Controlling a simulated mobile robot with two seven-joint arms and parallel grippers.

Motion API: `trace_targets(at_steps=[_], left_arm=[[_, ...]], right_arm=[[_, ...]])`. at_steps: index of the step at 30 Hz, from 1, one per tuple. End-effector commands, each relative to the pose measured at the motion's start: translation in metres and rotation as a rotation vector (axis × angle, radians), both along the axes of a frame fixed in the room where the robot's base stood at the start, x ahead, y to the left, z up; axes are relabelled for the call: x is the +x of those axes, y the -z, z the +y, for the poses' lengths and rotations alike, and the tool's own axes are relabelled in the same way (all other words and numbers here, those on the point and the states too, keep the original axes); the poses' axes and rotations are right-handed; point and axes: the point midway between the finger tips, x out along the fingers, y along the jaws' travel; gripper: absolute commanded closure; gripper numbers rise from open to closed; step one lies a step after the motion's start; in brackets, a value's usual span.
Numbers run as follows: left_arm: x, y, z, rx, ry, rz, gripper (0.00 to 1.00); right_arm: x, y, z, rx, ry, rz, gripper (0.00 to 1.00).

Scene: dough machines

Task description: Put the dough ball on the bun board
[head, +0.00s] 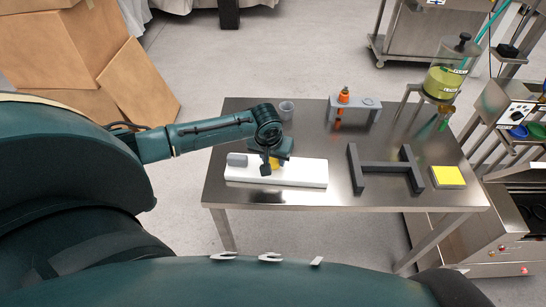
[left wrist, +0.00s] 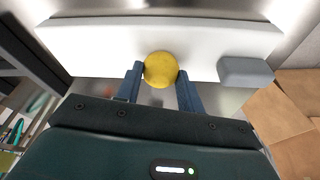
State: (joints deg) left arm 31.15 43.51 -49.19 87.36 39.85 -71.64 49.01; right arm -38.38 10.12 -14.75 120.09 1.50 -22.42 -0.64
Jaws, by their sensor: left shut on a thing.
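The yellow dough ball (left wrist: 160,69) is between the two fingers of my left gripper (left wrist: 160,78), which is shut on it. In the head view the ball (head: 275,163) is partly hidden by the left gripper (head: 268,166). The white bun board (head: 305,174) lies on the steel table, and the ball appears over its middle part. In the left wrist view the ball overlaps the near edge of the board (left wrist: 110,45). I cannot tell whether the ball touches the board. My right gripper is not in view.
A grey block (head: 237,160) sits at the board's left end. A small grey cup (head: 286,110) stands behind it. A dark H-shaped frame (head: 385,175) and a yellow pad (head: 447,176) are to the right.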

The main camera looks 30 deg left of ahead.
Motion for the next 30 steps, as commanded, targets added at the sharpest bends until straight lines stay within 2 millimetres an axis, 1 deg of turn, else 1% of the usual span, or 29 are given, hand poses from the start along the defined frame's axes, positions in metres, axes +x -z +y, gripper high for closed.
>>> trace_targets(at_steps=[5, 6, 14, 20, 23, 26, 29, 30], left_arm=[[0.000, 0.002, 0.000, -0.001, -0.001, 0.001, 0.85], [0.000, 0.003, 0.000, -0.001, -0.001, 0.001, 0.61], [0.000, 0.002, 0.000, 0.000, 0.000, 0.000, 0.40], [0.000, 0.002, 0.000, 0.000, 0.000, 0.000, 0.40], [0.000, -0.001, 0.000, 0.000, 0.000, -0.001, 0.40], [-0.002, -0.012, -0.001, -0.002, 0.001, -0.001, 0.40], [-0.007, -0.030, -0.002, -0.001, 0.002, -0.002, 0.40], [-0.009, -0.038, -0.003, -0.001, 0.001, -0.002, 0.40]], right_arm=[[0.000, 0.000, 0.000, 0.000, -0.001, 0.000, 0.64], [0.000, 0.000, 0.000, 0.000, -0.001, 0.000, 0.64], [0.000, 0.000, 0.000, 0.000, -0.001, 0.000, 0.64], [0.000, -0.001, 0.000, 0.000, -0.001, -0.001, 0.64], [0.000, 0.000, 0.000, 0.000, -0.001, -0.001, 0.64], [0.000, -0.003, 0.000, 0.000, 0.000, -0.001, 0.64], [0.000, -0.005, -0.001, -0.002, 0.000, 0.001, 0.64], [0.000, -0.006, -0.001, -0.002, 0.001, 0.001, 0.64]])
